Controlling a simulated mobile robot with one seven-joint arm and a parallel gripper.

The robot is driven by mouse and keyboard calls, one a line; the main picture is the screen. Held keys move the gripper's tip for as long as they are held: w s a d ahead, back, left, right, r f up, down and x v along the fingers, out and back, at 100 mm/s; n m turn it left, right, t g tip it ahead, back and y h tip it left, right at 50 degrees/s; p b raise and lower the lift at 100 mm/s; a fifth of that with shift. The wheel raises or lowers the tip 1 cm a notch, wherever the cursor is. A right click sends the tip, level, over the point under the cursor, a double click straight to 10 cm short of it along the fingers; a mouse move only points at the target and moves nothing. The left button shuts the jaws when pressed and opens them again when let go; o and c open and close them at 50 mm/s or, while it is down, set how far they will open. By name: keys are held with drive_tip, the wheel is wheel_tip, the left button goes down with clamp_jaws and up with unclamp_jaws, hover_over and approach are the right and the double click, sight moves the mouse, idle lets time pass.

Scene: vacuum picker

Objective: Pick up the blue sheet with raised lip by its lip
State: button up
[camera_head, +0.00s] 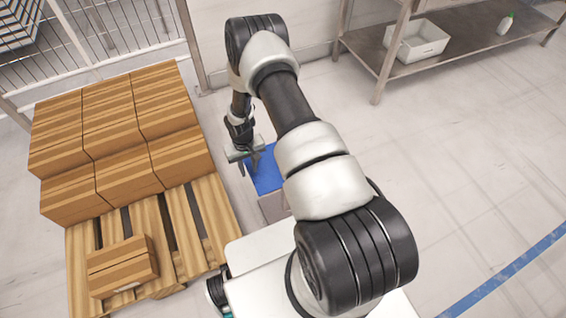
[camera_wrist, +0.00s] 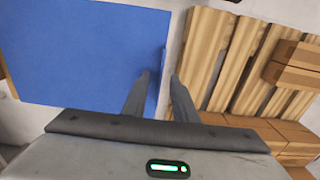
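The blue sheet (camera_head: 266,178) lies flat on a pale block or stand beside the pallet, partly hidden by my arm in the head view. In the wrist view the blue sheet (camera_wrist: 85,50) fills the upper left, and its raised lip (camera_wrist: 162,62) runs along its right edge. My gripper (camera_wrist: 161,76) is open, with one finger on the sheet side and the other on the pallet side of the lip. A gap shows between the fingers. In the head view my gripper (camera_head: 250,163) is at the sheet's left edge.
A wooden pallet (camera_head: 205,225) with stacked cardboard boxes (camera_head: 125,130) stands close to the left of the sheet. A single box (camera_head: 122,267) lies at its front. A shelf (camera_head: 455,45) with a white bin (camera_head: 418,41) stands at the back right. The floor at right is clear.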

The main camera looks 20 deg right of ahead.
drive_tip(key=shift+f, duration=0.2)
clamp_jaws()
